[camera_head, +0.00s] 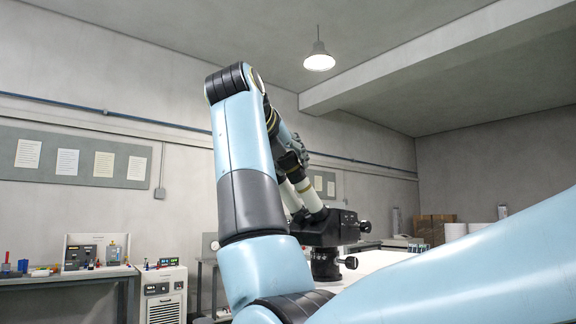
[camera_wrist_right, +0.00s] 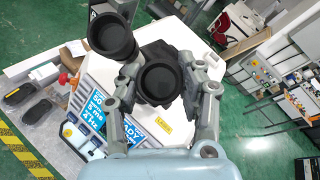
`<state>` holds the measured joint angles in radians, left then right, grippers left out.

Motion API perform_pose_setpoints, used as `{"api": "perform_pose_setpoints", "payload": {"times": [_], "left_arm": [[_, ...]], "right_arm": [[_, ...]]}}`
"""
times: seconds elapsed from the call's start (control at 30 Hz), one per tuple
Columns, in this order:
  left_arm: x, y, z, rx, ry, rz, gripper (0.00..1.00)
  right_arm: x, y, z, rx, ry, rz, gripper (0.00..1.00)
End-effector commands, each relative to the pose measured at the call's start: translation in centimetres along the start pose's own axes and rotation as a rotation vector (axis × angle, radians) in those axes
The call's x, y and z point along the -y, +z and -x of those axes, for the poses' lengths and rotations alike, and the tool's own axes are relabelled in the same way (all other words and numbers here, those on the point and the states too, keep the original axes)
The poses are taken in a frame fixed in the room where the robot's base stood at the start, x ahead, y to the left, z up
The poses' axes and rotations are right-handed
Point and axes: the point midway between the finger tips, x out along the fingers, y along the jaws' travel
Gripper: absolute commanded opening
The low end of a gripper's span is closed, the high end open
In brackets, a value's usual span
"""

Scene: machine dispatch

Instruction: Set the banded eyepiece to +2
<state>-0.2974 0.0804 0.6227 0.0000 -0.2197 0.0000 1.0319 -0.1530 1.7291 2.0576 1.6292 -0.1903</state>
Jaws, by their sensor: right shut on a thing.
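A black binocular head (camera_head: 328,230) with cream eyepiece tubes (camera_head: 311,196) stands beyond my arm in the head view. My right gripper (camera_head: 294,160) reaches down to the top of the tubes, small and partly hidden by my own arm. In the right wrist view, my right gripper (camera_wrist_right: 164,76) has its grey fingers on both sides of one black eyepiece (camera_wrist_right: 160,82) and is shut on it. A second black eyepiece (camera_wrist_right: 112,38) stands free to its upper left. I cannot make out a band or a dial setting on either. My left gripper is not in view.
In the right wrist view, a blue display panel (camera_wrist_right: 94,110) and a yellow label (camera_wrist_right: 163,126) show on the white machine below the eyepieces. A bench with instruments (camera_head: 75,277) and a white cabinet (camera_head: 163,292) stand at the left in the head view.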

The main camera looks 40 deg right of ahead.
Motion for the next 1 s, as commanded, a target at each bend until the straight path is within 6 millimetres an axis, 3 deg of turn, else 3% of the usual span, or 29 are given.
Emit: {"api": "perform_pose_setpoints", "payload": {"times": [0.4,1.0], "left_arm": [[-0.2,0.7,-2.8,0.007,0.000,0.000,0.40],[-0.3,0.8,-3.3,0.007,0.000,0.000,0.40]], "right_arm": [[-0.2,-0.1,-0.1,0.002,-0.228,-0.267,0.05],[0.0,0.1,0.0,0.001,-0.464,-0.547,0.05]]}}
